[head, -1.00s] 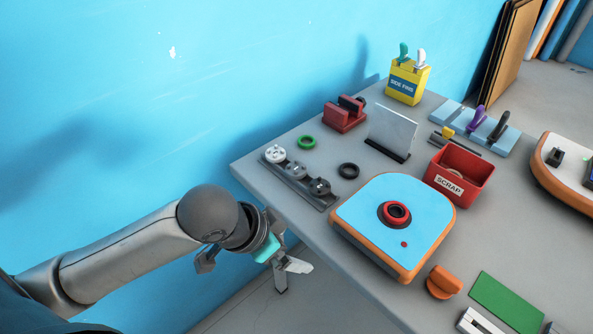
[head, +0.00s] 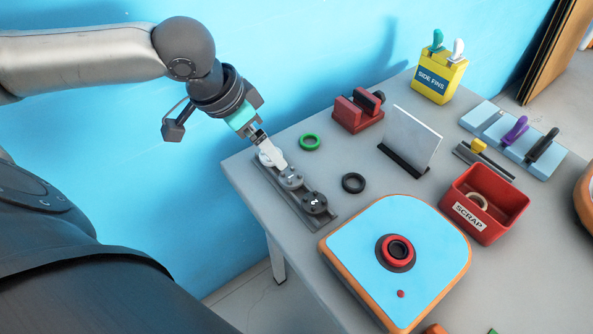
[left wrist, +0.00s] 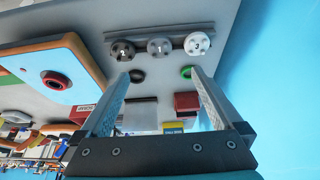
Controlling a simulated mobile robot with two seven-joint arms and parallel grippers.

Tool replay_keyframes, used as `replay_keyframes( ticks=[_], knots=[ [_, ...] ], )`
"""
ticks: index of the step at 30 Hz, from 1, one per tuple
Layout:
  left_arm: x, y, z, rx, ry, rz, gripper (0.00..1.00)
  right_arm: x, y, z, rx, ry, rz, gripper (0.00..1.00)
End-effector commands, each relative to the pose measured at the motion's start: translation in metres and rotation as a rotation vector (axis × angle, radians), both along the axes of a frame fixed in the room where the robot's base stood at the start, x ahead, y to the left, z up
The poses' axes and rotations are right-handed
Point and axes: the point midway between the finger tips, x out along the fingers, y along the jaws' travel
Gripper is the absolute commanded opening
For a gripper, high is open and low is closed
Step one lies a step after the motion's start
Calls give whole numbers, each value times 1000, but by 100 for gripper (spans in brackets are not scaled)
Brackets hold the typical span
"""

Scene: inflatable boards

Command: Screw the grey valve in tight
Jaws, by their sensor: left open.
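Three valves sit in a row in a dark rack (head: 297,208). The grey valve (head: 291,179), marked 1 in the left wrist view (left wrist: 158,48), is in the middle, between a white valve (left wrist: 198,44) marked 3 and a dark valve (head: 315,203) marked 2. My left gripper (head: 273,155) is open and empty above the rack's white-valve end, hiding part of the white valve in the head view. In the left wrist view the row lies beyond its fingertips. A blue board (head: 365,240) with orange sides has a round red-rimmed black socket (head: 398,250). My right gripper is out of view.
Green ring (head: 310,142) and black ring (head: 353,183) lie near the rack. Behind stand a red holder (head: 352,117), an upright plate (head: 413,138) and a yellow fin box (head: 437,82). A red scrap bin (head: 468,217) is beside the board. The blue wall is close behind.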

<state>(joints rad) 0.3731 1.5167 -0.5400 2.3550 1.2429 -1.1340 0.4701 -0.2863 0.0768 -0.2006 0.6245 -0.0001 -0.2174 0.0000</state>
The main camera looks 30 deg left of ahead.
Motion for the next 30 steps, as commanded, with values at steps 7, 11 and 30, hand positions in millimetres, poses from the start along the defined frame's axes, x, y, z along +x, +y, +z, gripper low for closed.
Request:
replay_keyframes(
  ticks=[7, 11, 30],
  knots=[
    [16, -8, -45, -6, 1, -1, 100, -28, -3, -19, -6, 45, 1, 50],
    [23, -11, -65, -3, 0, -2, 100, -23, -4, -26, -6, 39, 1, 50],
    [43, -18, -128, -1, -1, -3, 100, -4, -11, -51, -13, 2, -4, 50]
  ],
)
